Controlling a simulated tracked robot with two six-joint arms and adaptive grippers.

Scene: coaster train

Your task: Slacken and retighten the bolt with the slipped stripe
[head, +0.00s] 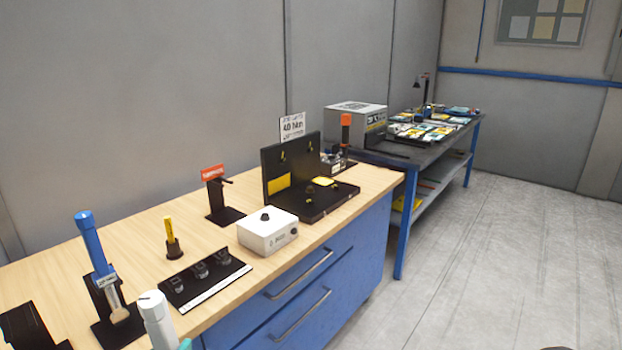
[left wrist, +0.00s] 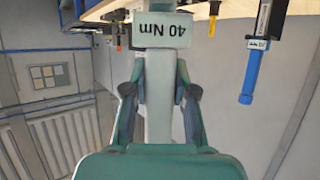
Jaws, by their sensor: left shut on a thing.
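My left gripper (left wrist: 160,92) is shut on a pale grey tool with a block marked "40 Nm" (left wrist: 158,33), which looks like a torque wrench. In the head view the grey tool (head: 155,318) stands up at the bottom edge, in front of the bench, with a little of the teal left gripper (head: 185,344) beside it. A black fixture (head: 292,167) with yellow parts stands farther along the bench, with a "40 Nm" sign (head: 292,127) behind it. No bolt stripe can be made out at this distance. My right gripper is not in view.
A blue-handled tool (head: 88,238) stands in a black holder on the wooden bench (head: 120,236). Along the bench are a yellow marker (head: 170,230), a black socket tray (head: 205,279), a red-signed stand (head: 216,200) and a white box (head: 267,235).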

